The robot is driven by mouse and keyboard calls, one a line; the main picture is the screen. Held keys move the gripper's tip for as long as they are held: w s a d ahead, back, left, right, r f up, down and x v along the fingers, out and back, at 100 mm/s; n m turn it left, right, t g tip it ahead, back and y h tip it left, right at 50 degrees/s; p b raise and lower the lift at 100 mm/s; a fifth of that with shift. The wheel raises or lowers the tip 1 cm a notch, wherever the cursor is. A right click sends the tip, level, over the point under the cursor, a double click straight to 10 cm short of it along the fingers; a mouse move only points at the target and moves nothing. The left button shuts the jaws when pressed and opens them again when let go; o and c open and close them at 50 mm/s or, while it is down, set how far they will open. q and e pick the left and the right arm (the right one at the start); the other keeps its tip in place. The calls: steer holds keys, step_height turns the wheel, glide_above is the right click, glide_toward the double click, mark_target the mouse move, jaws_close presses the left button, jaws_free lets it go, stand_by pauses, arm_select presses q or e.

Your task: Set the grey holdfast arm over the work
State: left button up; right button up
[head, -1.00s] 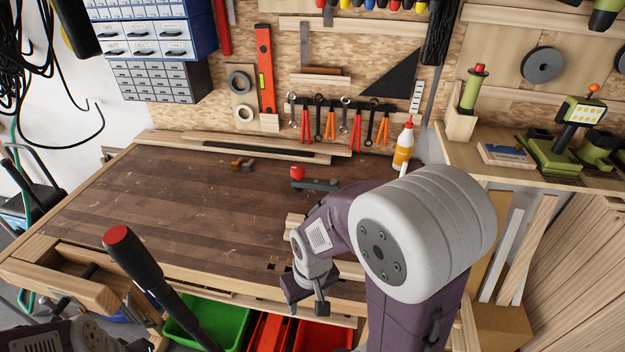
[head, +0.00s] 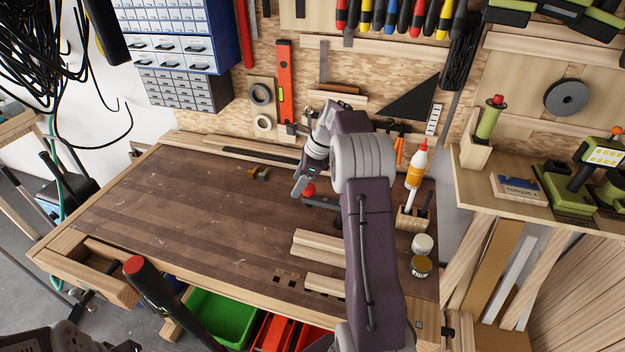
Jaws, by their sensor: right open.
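The grey holdfast arm (head: 322,203) with its red knob (head: 309,190) is on the dark bench top, towards the back right. It lies behind the pale wood pieces (head: 316,244), apart from them. My right gripper (head: 299,187) is open and just beside the red knob, at its upper left. I cannot tell whether it touches the knob. My right forearm hides the right end of the holdfast arm and part of the pale wood. My left gripper is not in view.
A glue bottle (head: 416,166), a small wooden holder (head: 411,218) and two jars (head: 422,244) stand right of my arm. A brass-coloured piece (head: 259,172) lies at the back. The left bench top is clear. A red-tipped black handle (head: 150,285) rises in front.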

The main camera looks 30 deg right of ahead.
steer(key=d+m+p, duration=0.2)
steer(key=d, duration=0.5)
steer(key=m, duration=0.1)
glide_toward(325, 199)
steer(key=shift+s+d+r, duration=0.1)
steer(key=shift+d, duration=0.1)
steer(key=shift+s, duration=0.2)
steer(key=shift+a, duration=0.35)
steer(key=x, duration=0.2)
steer(key=p+x, duration=0.1)
steer(key=x, duration=0.2)
steer(key=p+x, duration=0.1)
steer(key=x, duration=0.1)
steer(key=shift+w+d+f, duration=0.15)
steer(key=shift+w+f, duration=0.15)
steer(key=shift+f, duration=0.1)
steer(key=shift+w+f, duration=0.1)
steer(key=shift+f, duration=0.2)
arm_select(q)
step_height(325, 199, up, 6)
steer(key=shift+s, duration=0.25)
arm_select(e)
steer(key=shift+a+f, duration=0.2)
steer(key=shift+a, duration=0.1)
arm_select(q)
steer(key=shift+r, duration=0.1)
arm_select(e)
jaws_close()
steer(key=shift+w+d, duration=0.1)
